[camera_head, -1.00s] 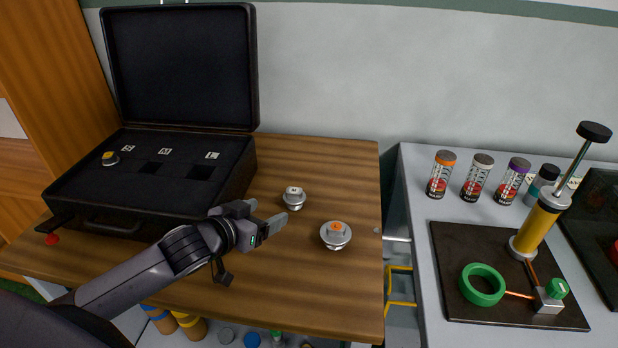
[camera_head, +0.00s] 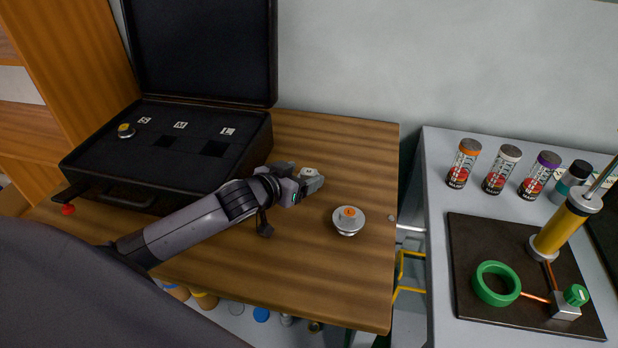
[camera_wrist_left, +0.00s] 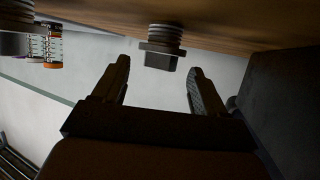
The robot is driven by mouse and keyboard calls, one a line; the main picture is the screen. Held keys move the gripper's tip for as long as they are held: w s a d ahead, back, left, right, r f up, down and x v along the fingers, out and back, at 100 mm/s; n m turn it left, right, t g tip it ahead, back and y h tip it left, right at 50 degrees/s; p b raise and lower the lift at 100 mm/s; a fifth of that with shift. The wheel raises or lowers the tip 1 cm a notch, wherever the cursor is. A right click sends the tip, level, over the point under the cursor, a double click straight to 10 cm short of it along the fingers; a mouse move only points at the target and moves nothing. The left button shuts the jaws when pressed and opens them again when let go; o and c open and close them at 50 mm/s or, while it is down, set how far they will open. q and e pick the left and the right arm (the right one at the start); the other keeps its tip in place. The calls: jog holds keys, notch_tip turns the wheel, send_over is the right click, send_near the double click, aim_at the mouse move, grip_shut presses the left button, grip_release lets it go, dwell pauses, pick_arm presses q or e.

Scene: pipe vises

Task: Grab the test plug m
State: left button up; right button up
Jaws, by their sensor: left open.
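The smaller grey plug with a white top, which appears to be test plug m (camera_head: 309,171), stands on the wooden table, partly hidden by my left gripper (camera_head: 306,179). The letter on it is too small to read. In the left wrist view, the plug (camera_wrist_left: 162,48) shows ahead, between the lines of my two spread fingers (camera_wrist_left: 160,82). The fingers are open, with a gap on both sides of the plug, and hold nothing. A larger plug with an orange top (camera_head: 348,219) stands to the right. My right gripper is out of view.
An open black case (camera_head: 100,180) with slots marked S, M and L stands left; a yellow-topped plug (camera_head: 126,130) sits by S. A grey table (camera_head: 437,190) at right carries several cans and a pump rig (camera_head: 555,235). Bare wood lies behind the plugs.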

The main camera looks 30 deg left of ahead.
pick_arm(q)
jog(key=shift+w+d+f, duration=0.1)
jog(key=shift+w+f, duration=0.1)
jog(key=shift+w, duration=0.3)
jog(key=c, duration=1.2)
jog(key=shift+r, duration=0.15)
